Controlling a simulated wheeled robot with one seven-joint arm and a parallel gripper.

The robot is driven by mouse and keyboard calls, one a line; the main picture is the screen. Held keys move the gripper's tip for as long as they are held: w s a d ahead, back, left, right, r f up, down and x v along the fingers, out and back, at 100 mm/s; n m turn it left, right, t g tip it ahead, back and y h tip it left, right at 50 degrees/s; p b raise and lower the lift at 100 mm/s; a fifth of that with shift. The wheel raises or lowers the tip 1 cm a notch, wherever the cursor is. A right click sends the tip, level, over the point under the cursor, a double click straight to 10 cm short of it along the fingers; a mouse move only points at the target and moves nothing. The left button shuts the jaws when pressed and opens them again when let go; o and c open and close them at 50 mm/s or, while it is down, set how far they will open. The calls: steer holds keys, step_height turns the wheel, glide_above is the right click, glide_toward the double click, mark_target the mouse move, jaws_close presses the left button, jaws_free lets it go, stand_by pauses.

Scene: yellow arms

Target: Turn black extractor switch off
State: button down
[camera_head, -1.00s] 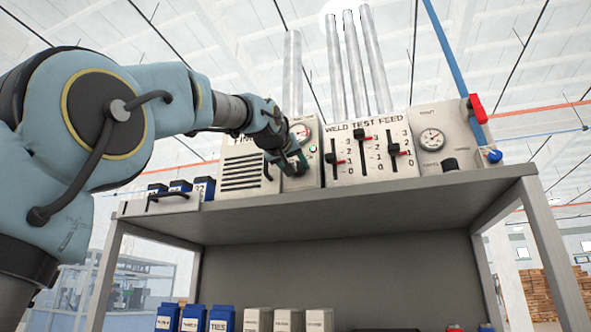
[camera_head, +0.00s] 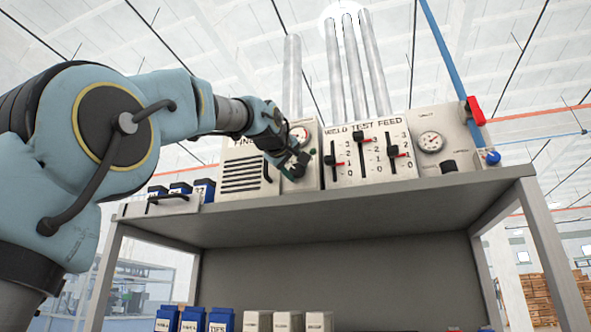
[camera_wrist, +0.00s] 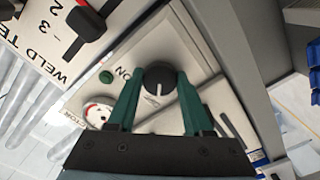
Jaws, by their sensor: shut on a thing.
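The black extractor switch (camera_wrist: 158,76) is a round knob with a white pointer line, on a light panel. In the wrist view the pointer runs toward the gripper's palm, and the letters "ON" are to the knob's left. My gripper (camera_wrist: 157,88) has its two green fingers on either side of the knob, shut on it. In the head view my gripper (camera_head: 296,166) is at the lower part of the extractor panel and covers most of the knob. A small green lamp (camera_wrist: 106,77) beside the knob looks dark.
A round gauge (camera_wrist: 98,113) is beside the knob. A panel with three sliders (camera_head: 365,155) stands close on the right, with another gauge (camera_head: 430,142) beyond it. A vented box (camera_head: 245,170) is close on the left. The shelf edge (camera_head: 340,215) runs below.

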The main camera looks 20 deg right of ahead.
steer(key=shift+c, duration=1.5)
jaws_free()
steer(key=b+v, duration=0.4)
steer(key=v, duration=0.6)
steer(key=shift+s+a, duration=0.3)
